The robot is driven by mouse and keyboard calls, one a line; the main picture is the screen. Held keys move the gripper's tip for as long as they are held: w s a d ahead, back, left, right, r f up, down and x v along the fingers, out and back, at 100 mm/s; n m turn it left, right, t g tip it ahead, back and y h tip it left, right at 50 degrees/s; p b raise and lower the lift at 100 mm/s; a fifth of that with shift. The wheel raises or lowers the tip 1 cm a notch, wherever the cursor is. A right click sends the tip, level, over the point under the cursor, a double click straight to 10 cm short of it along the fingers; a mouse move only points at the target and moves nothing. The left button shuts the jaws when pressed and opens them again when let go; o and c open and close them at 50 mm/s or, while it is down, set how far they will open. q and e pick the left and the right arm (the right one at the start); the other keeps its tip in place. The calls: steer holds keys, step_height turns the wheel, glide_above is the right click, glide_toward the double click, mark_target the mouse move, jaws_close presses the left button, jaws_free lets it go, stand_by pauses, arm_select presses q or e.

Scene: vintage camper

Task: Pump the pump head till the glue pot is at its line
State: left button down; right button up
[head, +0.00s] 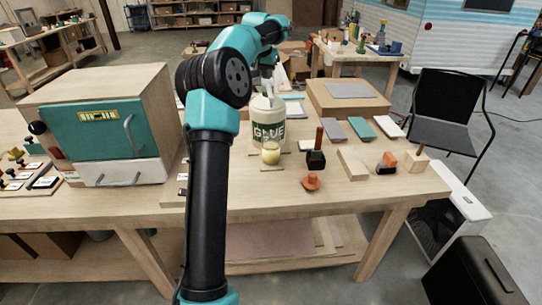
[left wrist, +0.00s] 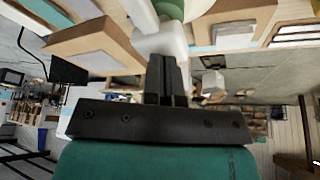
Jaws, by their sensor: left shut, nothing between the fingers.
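A cream glue bottle (head: 268,134) with a dark GLUE label stands on the table. The pot's line is too small to read. My left gripper (head: 268,72) is shut and empty, right above the bottle's top, and hides much of the pump head in the head view. In the left wrist view the closed fingers (left wrist: 168,67) are right against the white pump head (left wrist: 160,42), or nearly so. I cannot tell whether they touch.
A teal-fronted wooden box (head: 98,125) stands at the left. A cardboard box (head: 347,98) is behind right. Sanding blocks (head: 333,129), a black stamp-like tool (head: 316,158), an orange knob (head: 312,182) and a wood block (head: 352,164) lie right of the pot. The front table strip is mostly clear.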

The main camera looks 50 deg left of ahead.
arm_select(q)
step_height(320, 180, up, 9)
stand_by(1.2)
steer(key=shift+f, duration=0.1)
